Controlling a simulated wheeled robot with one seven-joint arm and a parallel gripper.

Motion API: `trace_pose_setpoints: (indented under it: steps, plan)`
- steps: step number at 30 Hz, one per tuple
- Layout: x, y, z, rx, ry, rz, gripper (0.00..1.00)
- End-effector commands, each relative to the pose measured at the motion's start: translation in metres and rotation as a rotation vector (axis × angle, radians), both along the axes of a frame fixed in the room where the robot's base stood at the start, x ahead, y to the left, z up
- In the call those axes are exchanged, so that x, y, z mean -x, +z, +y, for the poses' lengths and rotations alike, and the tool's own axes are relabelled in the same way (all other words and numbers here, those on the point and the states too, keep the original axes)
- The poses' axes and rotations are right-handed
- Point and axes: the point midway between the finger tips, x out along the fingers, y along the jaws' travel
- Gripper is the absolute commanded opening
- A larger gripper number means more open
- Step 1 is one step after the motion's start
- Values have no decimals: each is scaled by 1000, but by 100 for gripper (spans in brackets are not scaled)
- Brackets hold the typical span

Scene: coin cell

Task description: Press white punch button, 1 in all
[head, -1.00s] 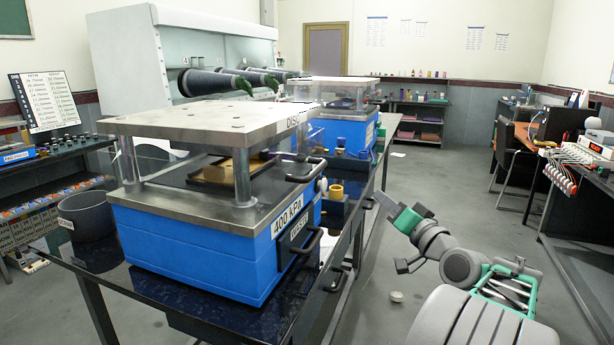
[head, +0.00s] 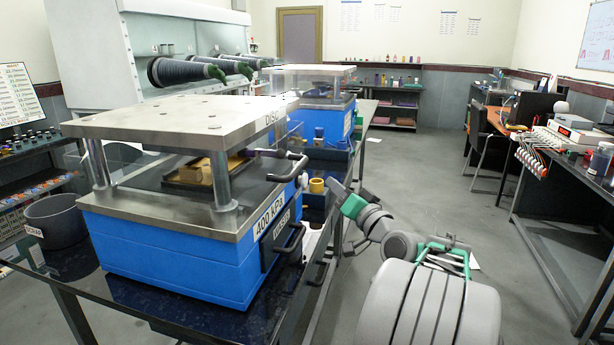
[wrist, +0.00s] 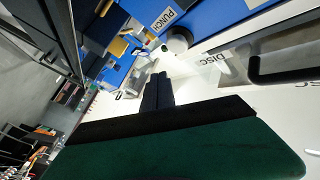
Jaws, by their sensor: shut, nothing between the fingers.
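The white punch button (wrist: 178,39) is a round pale knob beside the PUNCH label (wrist: 163,20) on the blue press in the wrist view. In the head view the button (head: 303,180) shows small at the right side of the near blue press (head: 170,250). My gripper (wrist: 160,78) is shut and empty, its dark fingertips pointing toward the button with a visible gap in the picture. In the head view my gripper (head: 336,190) is right of the button, beside the table edge. I cannot tell the exact distance to the button.
A black handle (head: 288,168) juts from the press near the button, with another handle (head: 290,240) below. A yellow ring-shaped part (head: 316,186) is close by. A second press (head: 318,122) stands behind. Open floor (head: 430,190) lies right of the table.

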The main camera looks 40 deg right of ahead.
Motion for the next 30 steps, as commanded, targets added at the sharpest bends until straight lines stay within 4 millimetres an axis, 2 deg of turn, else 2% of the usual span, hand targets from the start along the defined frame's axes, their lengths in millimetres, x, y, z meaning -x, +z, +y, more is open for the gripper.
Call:
trace_pose_setpoints:
  steps: [3,9,30]
  plan:
    - [-14,1,11,0,4,0,0]
    - [-25,0,20,0,1,-1,0]
    - [-26,0,20,0,1,-1,0]
